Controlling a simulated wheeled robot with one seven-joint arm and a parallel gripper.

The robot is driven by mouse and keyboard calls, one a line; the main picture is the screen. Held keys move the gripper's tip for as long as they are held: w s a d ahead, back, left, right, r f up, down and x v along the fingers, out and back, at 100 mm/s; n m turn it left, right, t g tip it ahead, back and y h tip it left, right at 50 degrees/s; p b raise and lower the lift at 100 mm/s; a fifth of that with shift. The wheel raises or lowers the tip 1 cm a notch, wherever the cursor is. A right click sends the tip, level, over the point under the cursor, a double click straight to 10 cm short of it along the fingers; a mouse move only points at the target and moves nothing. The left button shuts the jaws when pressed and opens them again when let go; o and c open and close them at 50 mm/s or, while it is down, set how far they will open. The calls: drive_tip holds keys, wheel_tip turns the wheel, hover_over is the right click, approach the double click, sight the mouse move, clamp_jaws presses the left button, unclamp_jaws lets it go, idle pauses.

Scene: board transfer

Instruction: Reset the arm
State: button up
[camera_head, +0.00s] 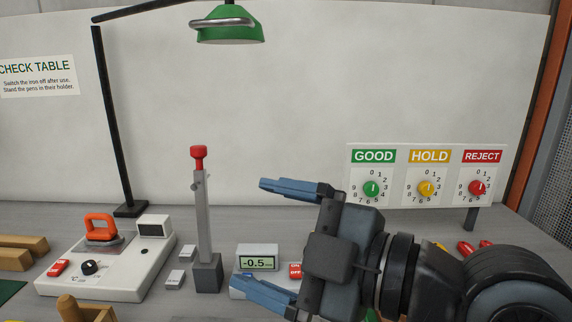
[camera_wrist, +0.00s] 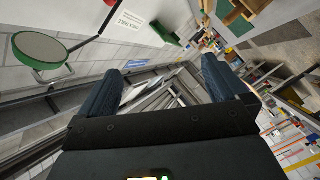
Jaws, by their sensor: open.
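My gripper (camera_head: 268,238) is in the right half of the head view, raised above the table, its two blue fingers spread wide and pointing left. Nothing is between the fingers. My arm comes in from the lower right. In the wrist view my gripper (camera_wrist: 160,90) also shows both dark blue fingers apart with an empty gap. That view is tilted and looks out over the room beyond the fingers.
A display box (camera_head: 258,262) reading -0.5 is partly behind the lower finger. A dial board (camera_head: 427,152) and a green lamp (camera_head: 228,25) stand behind.

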drive_tip(key=s+d+f+m+t+h+b, duration=0.2)
drive_tip(key=s+d+f+m+t+h, duration=0.3)
drive_tip(key=f+m, duration=0.55)
drive_tip(key=s+d+f+m+t+h+b, duration=0.25)
drive_tip(key=s+d+f+m+h, duration=0.35)
drive_tip(key=f+m, duration=0.45)
drive_tip(key=s+d+f+h, duration=0.1)
drive_tip(key=s+d+f, duration=0.1)
drive_tip(key=s+d, duration=0.2)
drive_tip(key=s+d+f+m+g+h+b, duration=0.1)
drive_tip(key=s+d+f, duration=0.2)
drive_tip(key=s, duration=0.6)
drive_tip(key=s+d+f+h, duration=0.1)
drive_tip(key=s+d+f, duration=0.1)
drive_tip(key=s+d, duration=0.2)
drive_tip(key=s, duration=0.3)
drive_tip(key=shift+s+d+f+g, duration=0.2)
drive_tip(key=shift+d+g, duration=0.15)
drive_tip(key=shift+d, duration=0.05)
